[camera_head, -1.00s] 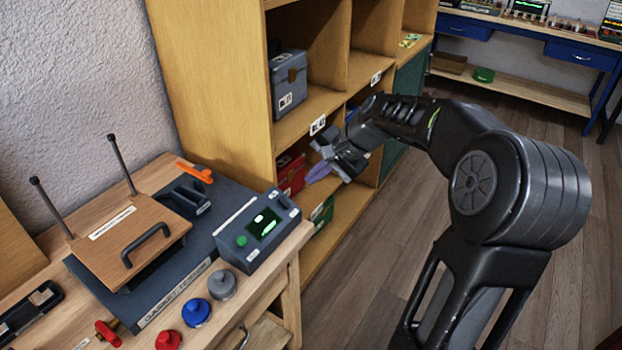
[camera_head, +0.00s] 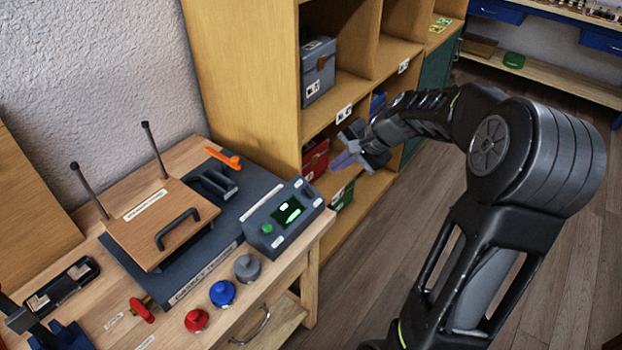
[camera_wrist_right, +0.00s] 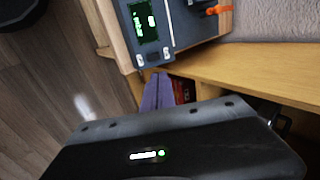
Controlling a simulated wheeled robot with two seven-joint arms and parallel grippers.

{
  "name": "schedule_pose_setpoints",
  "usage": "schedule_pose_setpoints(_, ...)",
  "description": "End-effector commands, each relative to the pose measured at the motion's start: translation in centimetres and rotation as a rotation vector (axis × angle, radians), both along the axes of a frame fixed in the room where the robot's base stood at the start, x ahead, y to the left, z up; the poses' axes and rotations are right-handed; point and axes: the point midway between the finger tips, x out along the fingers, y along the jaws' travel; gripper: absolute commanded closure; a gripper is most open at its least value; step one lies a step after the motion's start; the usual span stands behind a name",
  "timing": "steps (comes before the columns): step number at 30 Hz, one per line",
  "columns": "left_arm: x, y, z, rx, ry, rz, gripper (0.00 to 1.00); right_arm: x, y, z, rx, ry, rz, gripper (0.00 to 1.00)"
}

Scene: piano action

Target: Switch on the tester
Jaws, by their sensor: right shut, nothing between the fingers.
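The tester is a dark grey base (camera_head: 205,262) on the wooden bench, with a wooden hinged lid plate (camera_head: 150,215) and black handle on it. Its control box (camera_head: 290,218) at the right end has a lit green screen, a round green button (camera_head: 267,229) and pale keys. The box and its screen (camera_wrist_right: 144,22) also show at the top of the right wrist view. My right gripper (camera_head: 345,160) is shut and empty, in the air to the right of the control box and apart from it, before the shelf. Its purple fingers (camera_wrist_right: 157,92) show in the wrist view.
Red (camera_head: 197,320), blue (camera_head: 223,293) and grey (camera_head: 247,267) knobs stand along the bench's front. An orange lever (camera_head: 224,158) lies behind the tester. A wooden shelf (camera_head: 240,85) with boxes stands behind and to the right. The floor at right is open.

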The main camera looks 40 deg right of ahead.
Motion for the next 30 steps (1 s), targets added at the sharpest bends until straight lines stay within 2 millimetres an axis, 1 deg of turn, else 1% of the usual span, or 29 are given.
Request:
schedule_pose_setpoints(5, 0.0, 0.0, -0.2, -0.001, -0.001, -0.001, 0.64, 0.2, 0.1, -0.4, 0.0, 0.0, 0.001, 1.0)
schedule_pose_setpoints(8, 0.0, -0.1, -0.6, -0.002, -0.003, 0.0, 0.64, 0.6, 0.2, -1.1, 0.001, 0.0, 0.002, 1.0)
schedule_pose_setpoints(14, 0.1, -0.2, -2.0, -0.005, -0.008, -0.002, 0.64, 2.2, 0.7, -3.7, 0.0, 0.001, 0.004, 1.0)
schedule_pose_setpoints(24, 0.5, -0.3, -4.3, -0.011, -0.019, -0.004, 0.64, 6.0, 1.9, -9.1, 0.002, 0.002, 0.002, 1.0)
schedule_pose_setpoints(27, 0.5, -0.4, -4.6, -0.013, -0.021, -0.006, 0.64, 6.8, 2.1, -10.3, 0.001, 0.001, 0.001, 1.0)
schedule_pose_setpoints(30, 0.6, -0.4, -4.8, -0.014, -0.022, -0.005, 0.64, 7.4, 2.3, -10.9, 0.0, 0.0, 0.001, 1.0)
